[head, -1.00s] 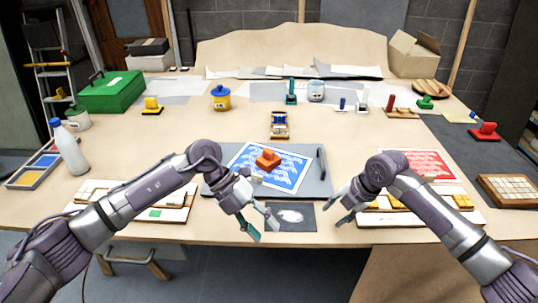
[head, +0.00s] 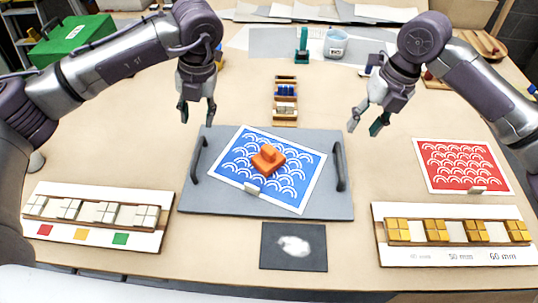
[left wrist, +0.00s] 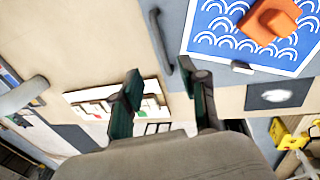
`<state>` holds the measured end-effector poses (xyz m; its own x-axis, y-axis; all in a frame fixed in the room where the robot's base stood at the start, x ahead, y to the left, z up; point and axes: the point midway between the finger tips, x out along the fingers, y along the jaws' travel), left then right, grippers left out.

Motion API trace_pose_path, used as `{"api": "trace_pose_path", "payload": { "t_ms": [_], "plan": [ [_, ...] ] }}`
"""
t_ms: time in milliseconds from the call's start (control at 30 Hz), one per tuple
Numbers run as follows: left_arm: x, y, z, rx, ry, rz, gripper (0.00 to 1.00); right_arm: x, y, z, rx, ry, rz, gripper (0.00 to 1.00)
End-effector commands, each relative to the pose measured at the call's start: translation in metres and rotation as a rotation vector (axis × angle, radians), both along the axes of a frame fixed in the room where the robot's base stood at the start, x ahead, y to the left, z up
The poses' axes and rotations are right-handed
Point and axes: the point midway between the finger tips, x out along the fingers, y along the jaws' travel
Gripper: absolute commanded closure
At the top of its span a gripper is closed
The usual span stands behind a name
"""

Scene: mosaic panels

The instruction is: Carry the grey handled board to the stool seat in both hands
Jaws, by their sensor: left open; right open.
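The grey handled board (head: 220,204) lies flat on the table with a dark handle at each side. The left handle (head: 199,158) and right handle (head: 339,166) are both free. On the board lie a blue patterned sheet (head: 300,190) and an orange block with a knob (head: 268,159). My left gripper (head: 197,112) is open and empty, above the board's far left corner. My right gripper (head: 364,127) is open and empty, beyond the board's far right corner. In the left wrist view, the left handle (left wrist: 160,40) shows beyond the open fingers (left wrist: 160,95). The stool is not visible now.
A white rack with pale tiles (head: 95,216) lies left of the board, and one with yellow tiles (head: 455,240) lies right. A dark card (head: 293,262) lies in front. A small wooden tray (head: 285,115) stands behind, near the board's far edge.

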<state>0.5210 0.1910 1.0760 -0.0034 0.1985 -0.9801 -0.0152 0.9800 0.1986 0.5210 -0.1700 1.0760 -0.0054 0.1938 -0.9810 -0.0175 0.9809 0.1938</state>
Motion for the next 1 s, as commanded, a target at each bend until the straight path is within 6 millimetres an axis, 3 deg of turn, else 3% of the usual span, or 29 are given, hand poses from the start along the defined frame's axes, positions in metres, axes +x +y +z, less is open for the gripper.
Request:
{"api": "trace_pose_path", "payload": {
  "t_ms": [367, 1000],
  "plan": [
    [0.0, 0.002, -0.011, -0.002, 0.003, 0.001, 0.57, 0.0, 0.002, -0.01, 0.002, 0.003, -0.003, 0.57],
    [-0.001, 0.023, -0.12, -0.003, 0.003, 0.0, 0.57, 0.0, 0.024, -0.12, 0.001, 0.003, -0.004, 0.57]
  ]
}}
